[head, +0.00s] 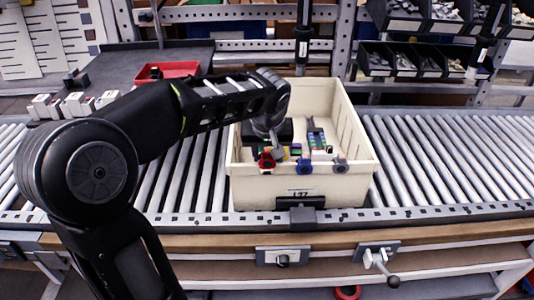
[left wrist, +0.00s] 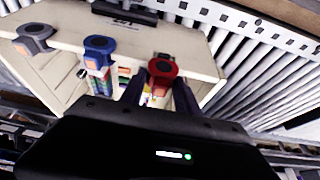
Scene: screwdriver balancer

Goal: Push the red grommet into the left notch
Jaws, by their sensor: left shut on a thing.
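The cream tote (head: 258,188) stands on the roller conveyor with its front wall toward me. The red grommet (head: 267,160) is at the left part of the front rim, in line with the rim in the left wrist view (left wrist: 162,70). My left gripper (head: 270,148) is shut on it from the inner side, with one finger on each side (left wrist: 160,88). I cannot tell how deep it sits in the left notch, which is mostly hidden. A blue grommet (head: 305,166) and a grey grommet (head: 341,165) sit on the rim to its right. My right gripper is not in view.
Inside the tote are a black block and several small coloured parts (head: 318,138). A black latch (head: 301,214) is at the tote's front foot. A red tray (head: 168,70) lies on the back left table. Bare rollers (head: 450,160) run to the right.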

